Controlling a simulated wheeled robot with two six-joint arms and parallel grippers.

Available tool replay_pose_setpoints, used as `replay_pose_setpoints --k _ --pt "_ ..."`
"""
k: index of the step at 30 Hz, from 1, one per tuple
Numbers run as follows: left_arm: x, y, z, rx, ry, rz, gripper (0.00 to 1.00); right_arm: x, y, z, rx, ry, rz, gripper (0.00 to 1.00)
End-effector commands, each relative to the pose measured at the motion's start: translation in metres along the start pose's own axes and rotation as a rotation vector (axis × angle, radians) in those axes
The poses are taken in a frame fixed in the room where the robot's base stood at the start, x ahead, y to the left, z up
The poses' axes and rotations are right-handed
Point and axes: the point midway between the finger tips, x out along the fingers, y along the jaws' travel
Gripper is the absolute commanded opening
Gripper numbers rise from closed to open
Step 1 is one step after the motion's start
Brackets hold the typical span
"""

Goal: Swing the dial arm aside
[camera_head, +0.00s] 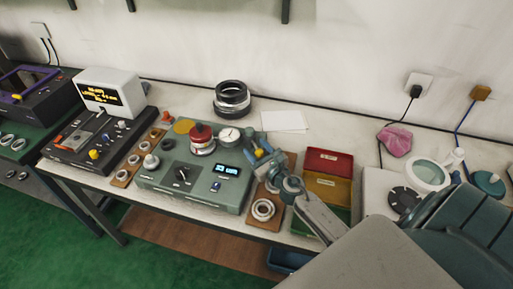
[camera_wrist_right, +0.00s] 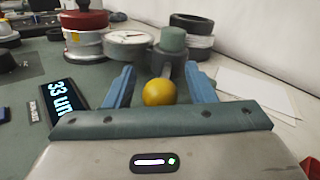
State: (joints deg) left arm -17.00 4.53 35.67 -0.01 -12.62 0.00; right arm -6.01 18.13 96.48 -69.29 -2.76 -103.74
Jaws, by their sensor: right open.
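The dial gauge (camera_head: 230,136) of the dial arm has a round white face and sits over the green measuring machine (camera_head: 150,183), beside a red-topped part (camera_head: 201,138). In the right wrist view the dial (camera_wrist_right: 128,40) is beside a grey-green post (camera_wrist_right: 172,42). A yellow ball knob (camera_wrist_right: 158,93) stands in front of that post. My right gripper (camera_head: 258,153) is open, its blue fingers (camera_wrist_right: 162,82) on either side of the knob, with gaps at both sides. Whether the knob joins the dial arm is partly hidden. My left gripper is not in view.
Black rings (camera_head: 231,98) are stacked behind the machine, with white paper (camera_head: 284,121) to their right. A wooden board with a ring (camera_head: 263,209) and red, yellow and green bins (camera_head: 327,183) lie at the right. A lit display (camera_wrist_right: 62,97) is left of my fingers.

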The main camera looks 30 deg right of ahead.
Motion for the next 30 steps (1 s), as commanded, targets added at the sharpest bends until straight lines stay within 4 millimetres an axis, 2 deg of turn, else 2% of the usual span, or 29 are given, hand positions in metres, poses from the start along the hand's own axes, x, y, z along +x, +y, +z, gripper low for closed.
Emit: replay_pose_setpoints --k 9,17,23,30 --pt "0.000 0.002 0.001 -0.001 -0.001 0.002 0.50 0.003 0.000 0.000 0.000 0.000 0.000 0.50" --pt "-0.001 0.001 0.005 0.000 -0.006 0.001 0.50 0.003 0.000 0.000 0.000 0.000 0.000 0.00" --pt "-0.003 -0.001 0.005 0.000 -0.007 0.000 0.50 0.003 0.002 0.001 0.002 0.004 -0.021 0.00" --pt "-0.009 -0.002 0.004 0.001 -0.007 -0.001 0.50 0.007 0.013 0.003 0.005 0.034 -0.174 0.00"
